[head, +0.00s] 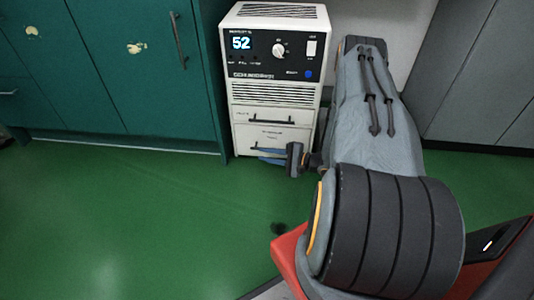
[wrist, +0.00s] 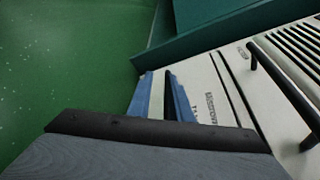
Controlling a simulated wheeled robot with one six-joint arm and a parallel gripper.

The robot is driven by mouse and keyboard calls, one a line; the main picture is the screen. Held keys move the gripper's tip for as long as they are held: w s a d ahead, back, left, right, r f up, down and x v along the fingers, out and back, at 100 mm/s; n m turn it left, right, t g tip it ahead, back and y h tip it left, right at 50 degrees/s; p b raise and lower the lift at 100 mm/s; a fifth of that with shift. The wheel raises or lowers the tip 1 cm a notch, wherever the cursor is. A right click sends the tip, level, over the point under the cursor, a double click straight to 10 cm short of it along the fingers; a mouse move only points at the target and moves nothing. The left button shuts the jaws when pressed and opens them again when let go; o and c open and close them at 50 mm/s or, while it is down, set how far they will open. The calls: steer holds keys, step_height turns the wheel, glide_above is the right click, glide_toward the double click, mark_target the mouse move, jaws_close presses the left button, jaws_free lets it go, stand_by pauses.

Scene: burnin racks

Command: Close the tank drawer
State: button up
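The tank drawer (head: 243,139) is the lower drawer of a white cabinet unit, with a dark bar handle (head: 268,148). It also shows in the wrist view as a pale panel (wrist: 203,80) with dark lettering. A thin dark seam separates it from the drawer above; I cannot tell how far it stands out. My gripper (head: 262,155) is low in front of this drawer, by its handle. In the wrist view its two blue fingers (wrist: 160,78) are apart, with a dark bar between them, likely the handle. I cannot tell whether they touch it.
The unit has an upper drawer (head: 288,132) with its own handle (wrist: 283,88), and a black control panel (head: 272,58) showing 52. Teal cabinets (head: 110,90) stand at the left, grey cabinets (head: 480,80) at the right. The green floor (head: 120,210) in front is clear.

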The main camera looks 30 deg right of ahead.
steer(key=shift+o, duration=0.7)
steer(key=shift+w+d+f+h, duration=0.15)
steer(key=shift+w+d, duration=0.1)
steer(key=shift+d, duration=0.2)
steer(key=shift+w+d+f+h, duration=0.1)
steer(key=shift+w+d+h, duration=0.1)
steer(key=shift+d, duration=0.25)
steer(key=s+a+p+v, duration=0.1)
steer(key=p+v, duration=0.2)
steer(key=v, duration=0.5)
steer(key=shift+s+r, duration=0.2)
steer(key=shift+s, duration=0.1)
steer(key=p+v, duration=0.2)
steer(key=v, duration=0.5)
steer(key=shift+s+d+p, duration=0.25)
steer(key=shift+d+p, duration=0.1)
steer(key=shift+p, duration=0.05)
